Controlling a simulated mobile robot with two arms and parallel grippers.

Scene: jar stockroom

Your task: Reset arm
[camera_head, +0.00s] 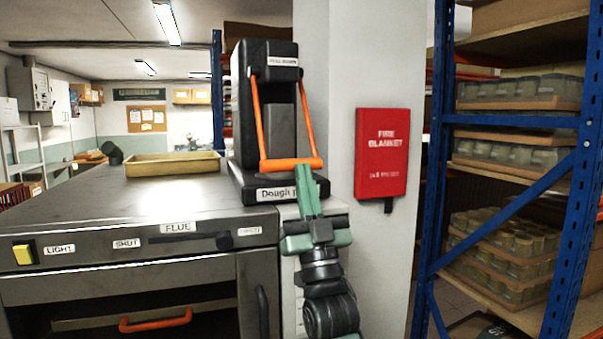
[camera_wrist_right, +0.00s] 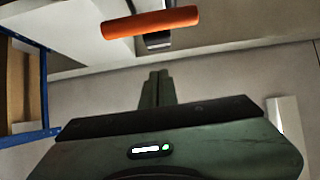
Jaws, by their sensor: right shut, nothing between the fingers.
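My right gripper (camera_head: 304,178) is green and points up and away, in front of the black dough press (camera_head: 262,110). Its fingers are together with nothing between them. The press has an orange U-shaped handle (camera_head: 290,164), with its crossbar low at the front. In the head view my fingertips overlap the crossbar's right part. In the right wrist view the shut fingers (camera_wrist_right: 157,88) point toward the orange bar (camera_wrist_right: 150,22), with a visible gap between them. My left gripper is in neither view.
A shallow tray (camera_head: 173,164) lies on top. A white pillar with a red fire blanket case (camera_head: 382,152) stands to the right, then a blue rack (camera_head: 572,215) of jars.

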